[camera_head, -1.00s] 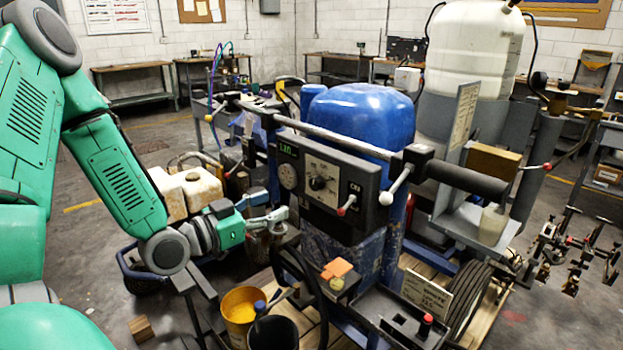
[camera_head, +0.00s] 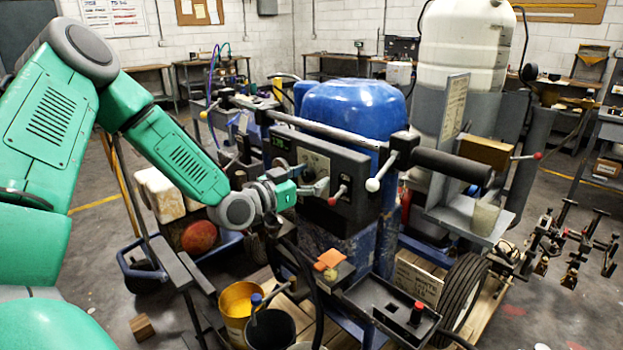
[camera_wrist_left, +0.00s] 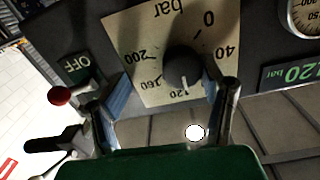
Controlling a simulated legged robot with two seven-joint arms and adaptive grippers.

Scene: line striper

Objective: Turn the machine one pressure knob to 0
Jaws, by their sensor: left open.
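The black pressure knob (camera_wrist_left: 182,66) sits on a cream dial plate (camera_wrist_left: 150,30) marked in bar. Its white mark points toward 120, and the green display (camera_wrist_left: 290,73) beside it reads 120 bar. In the head view the dial plate (camera_head: 316,160) is on the machine's dark control panel (camera_head: 350,172), and my gripper partly covers the knob. My left gripper (camera_head: 308,182) is open in front of the plate. In the left wrist view its fingers (camera_wrist_left: 168,105) stand either side of the knob, the right one closer; contact cannot be told. My right gripper is out of view.
A red-tipped lever (camera_wrist_left: 62,96) by an OFF label is close to the left finger. A round gauge (camera_wrist_left: 306,15) is beside the display. A handlebar (camera_head: 330,131) crosses above the panel. A yellow bucket (camera_head: 238,300) stands below my arm.

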